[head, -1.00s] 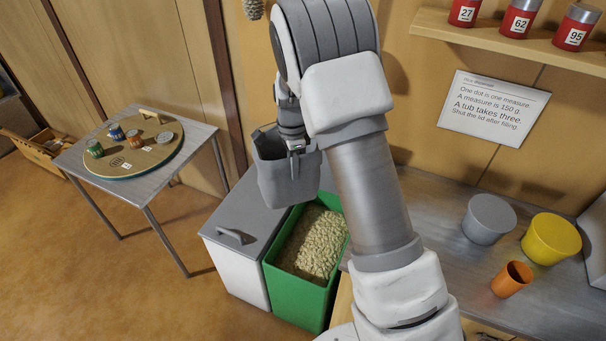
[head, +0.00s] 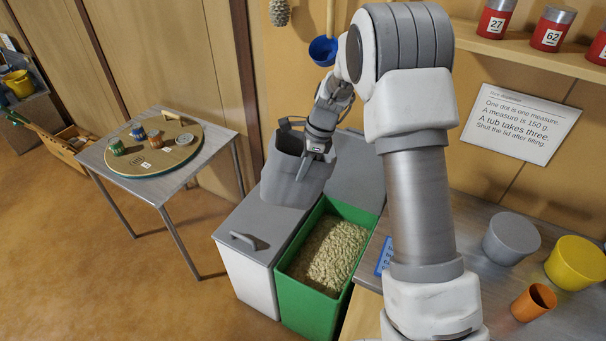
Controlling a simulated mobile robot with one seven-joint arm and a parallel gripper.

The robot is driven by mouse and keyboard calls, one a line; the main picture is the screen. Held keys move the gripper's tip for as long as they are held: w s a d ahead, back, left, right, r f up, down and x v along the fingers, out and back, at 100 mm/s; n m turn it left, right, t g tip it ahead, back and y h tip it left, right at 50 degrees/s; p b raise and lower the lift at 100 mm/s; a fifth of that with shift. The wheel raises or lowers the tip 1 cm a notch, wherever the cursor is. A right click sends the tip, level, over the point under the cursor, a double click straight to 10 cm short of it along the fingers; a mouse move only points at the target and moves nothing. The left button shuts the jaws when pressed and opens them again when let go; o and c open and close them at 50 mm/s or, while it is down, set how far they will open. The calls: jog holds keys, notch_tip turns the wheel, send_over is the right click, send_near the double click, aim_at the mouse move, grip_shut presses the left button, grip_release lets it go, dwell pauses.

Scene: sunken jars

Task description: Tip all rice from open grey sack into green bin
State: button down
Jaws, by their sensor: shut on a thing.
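The grey sack (head: 290,180) hangs from my gripper (head: 317,154), which is shut on its near right side. The sack is slightly tilted, with its mouth up and its base low, above the rear left of the green bin. I cannot see into its bottom, so I cannot tell whether rice is in it. The green bin (head: 306,308) is open, and a broad bed of pale rice (head: 335,252) lies in it. The sack and my gripper hide part of what is behind them.
A white box with a grey lid (head: 247,240) stands left of the bin. A counter at right holds a grey tub (head: 510,240), a yellow tub (head: 576,262) and an orange cup (head: 533,302). A side table (head: 160,188) is at left. A blue ladle (head: 324,50) hangs behind.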

aim_at(320, 198)
jog(key=f+y+b, duration=0.2)
jog(key=y+b, duration=0.1)
jog(key=b, duration=0.3)
jog(key=f+y+b, duration=0.3)
jog(key=b, duration=0.3)
jog(key=d+f+y+b, duration=0.1)
jog(key=f+y+b, duration=0.1)
jog(key=b, duration=0.4)
jog(key=shift+f+y, duration=0.15)
jog(key=shift+y, duration=0.35)
jog(key=f+y+b, duration=0.1)
jog(key=d+f+y+b, duration=0.1)
jog(key=f+y, duration=0.1)
jog(key=d+f+y+b, duration=0.1)
jog(key=b, duration=0.1)
jog(key=shift+d+f+t, duration=0.25)
jog(key=shift+f+t, duration=0.1)
jog(key=shift+t, duration=0.05)
jog(key=shift+d+f+y, duration=0.1)
jog(key=shift+d+y, duration=0.15)
jog(key=shift+y, duration=0.35)
jog(key=shift+s+d+r+y, duration=0.1)
jog(key=shift+d+r+y, duration=0.5)
jog(key=shift+y, duration=0.4)
jog(key=shift+d+r+y+b, duration=0.2)
jog(key=shift+d+y+b, duration=0.45)
jog(key=shift+d+y, duration=1)
jog(key=shift+s+a, duration=0.1)
jog(key=shift+a, duration=0.1)
